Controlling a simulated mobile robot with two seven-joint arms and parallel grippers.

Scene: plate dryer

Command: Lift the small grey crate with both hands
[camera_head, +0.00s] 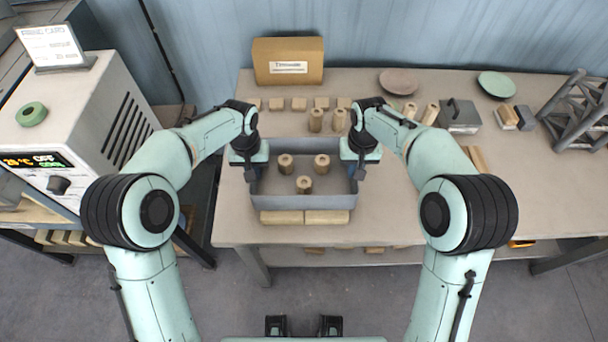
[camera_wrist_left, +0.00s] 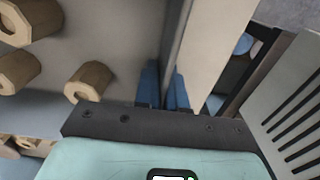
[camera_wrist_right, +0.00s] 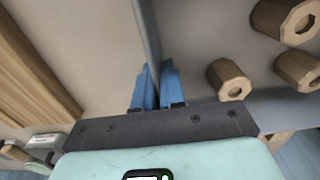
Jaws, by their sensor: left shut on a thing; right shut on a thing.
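The small grey crate (camera_head: 285,202) is in the middle of the head view, at the front of the table. Three wooden hollow pieces stand inside it: one at back left (camera_head: 285,163), one at back right (camera_head: 321,163) and one in front (camera_head: 304,184). My left gripper (camera_head: 251,176) is shut on the crate's left wall; in the left wrist view its blue fingers (camera_wrist_left: 164,88) lie on either side of the wall. My right gripper (camera_head: 357,174) is shut on the right wall, its blue fingers (camera_wrist_right: 157,88) on either side. I cannot tell whether the crate touches the table.
Two wooden blocks (camera_head: 304,217) lie along the crate's front side. Wooden pieces and a cardboard box (camera_head: 288,61) stand behind it. Two plates (camera_head: 497,84), a grey metal box (camera_head: 458,116) and a grey rack (camera_head: 580,112) are at right. Bare table (camera_head: 410,215) lies right of the crate.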

